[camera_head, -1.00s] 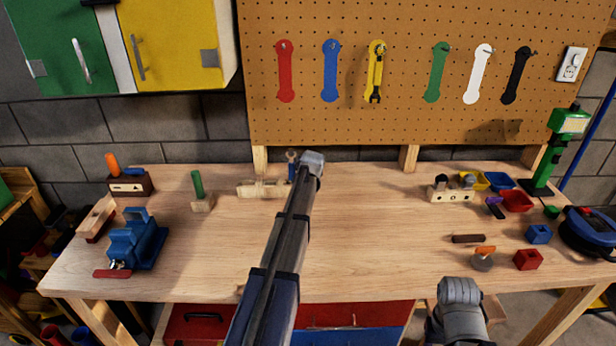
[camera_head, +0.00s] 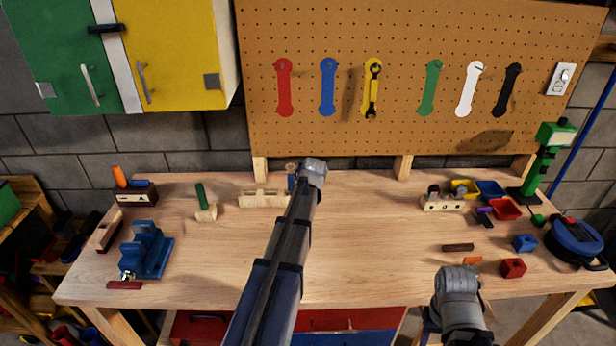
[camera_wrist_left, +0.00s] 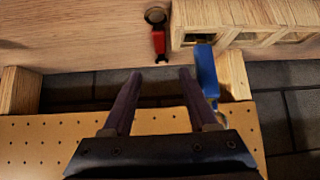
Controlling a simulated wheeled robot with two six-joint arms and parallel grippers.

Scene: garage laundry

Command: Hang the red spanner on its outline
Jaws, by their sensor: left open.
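The red spanner (camera_wrist_left: 159,40) lies by the wooden rack in the left wrist view, its ring end away from my fingers. My left gripper (camera_wrist_left: 161,75) is open and empty, with its fingertips just short of the spanner's open end. In the head view my left arm hides the gripper and the red spanner. The red outline (camera_head: 284,90) is leftmost on the pegboard, with a hook at its top and no spanner on it. My right forearm shows at bottom right in the head view; its gripper is out of view.
A blue tool (camera_wrist_left: 206,70) stands at the rack (camera_wrist_left: 245,35), close to my left fingers. A yellow spanner (camera_head: 373,85) hangs on the pegboard (camera_head: 400,132). A blue vise (camera_head: 147,252) stands at the bench's left; small bins (camera_head: 505,210) stand at right.

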